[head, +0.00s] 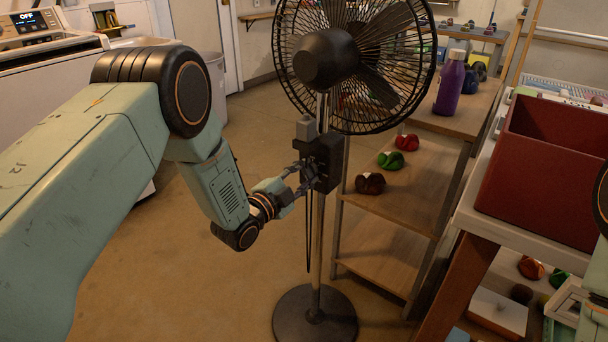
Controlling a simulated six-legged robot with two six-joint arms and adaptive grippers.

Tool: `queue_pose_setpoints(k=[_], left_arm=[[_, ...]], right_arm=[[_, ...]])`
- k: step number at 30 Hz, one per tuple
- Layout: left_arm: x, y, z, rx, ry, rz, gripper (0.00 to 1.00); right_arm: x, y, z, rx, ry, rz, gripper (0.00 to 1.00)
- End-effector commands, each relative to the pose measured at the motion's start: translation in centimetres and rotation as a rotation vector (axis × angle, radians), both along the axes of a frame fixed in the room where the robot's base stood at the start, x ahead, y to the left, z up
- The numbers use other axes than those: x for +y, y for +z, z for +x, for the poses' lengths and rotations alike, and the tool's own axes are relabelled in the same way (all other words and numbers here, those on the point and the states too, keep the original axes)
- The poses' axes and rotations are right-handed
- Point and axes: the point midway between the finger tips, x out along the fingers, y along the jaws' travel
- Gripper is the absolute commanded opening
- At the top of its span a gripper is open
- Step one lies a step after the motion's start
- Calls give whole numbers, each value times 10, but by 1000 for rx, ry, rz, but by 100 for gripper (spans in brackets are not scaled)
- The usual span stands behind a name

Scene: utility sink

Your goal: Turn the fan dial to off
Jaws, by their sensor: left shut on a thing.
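A black standing fan (326,60) stands in the middle of the head view on a round base. A dark control box (331,158) is fixed to its pole below the fan head. My left gripper (303,176) reaches in from the left and is shut at the front of this box, at the fan dial. The dial itself is hidden by the fingers and too small to make out, and its setting cannot be read. My right gripper is not in view.
A wooden shelf unit (395,255) stands right of the fan, with several small coloured items and a purple bottle (450,85). A dark red bin (545,165) sits on a white surface at the right. A washer (50,55) is at the far left. Floor left of the fan is clear.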

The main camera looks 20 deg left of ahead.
Motion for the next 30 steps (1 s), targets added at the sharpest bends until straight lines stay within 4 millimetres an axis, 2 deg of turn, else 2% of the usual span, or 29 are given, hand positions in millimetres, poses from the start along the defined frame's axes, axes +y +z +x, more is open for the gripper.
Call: queue_pose_setpoints(k=[11, 30], left_arm=[[-1, 0, 0, 71, -2, -191, 1], [-1, 0, 0, 277, -1, -760, 1]], right_arm=[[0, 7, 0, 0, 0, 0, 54], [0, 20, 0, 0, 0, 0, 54]])
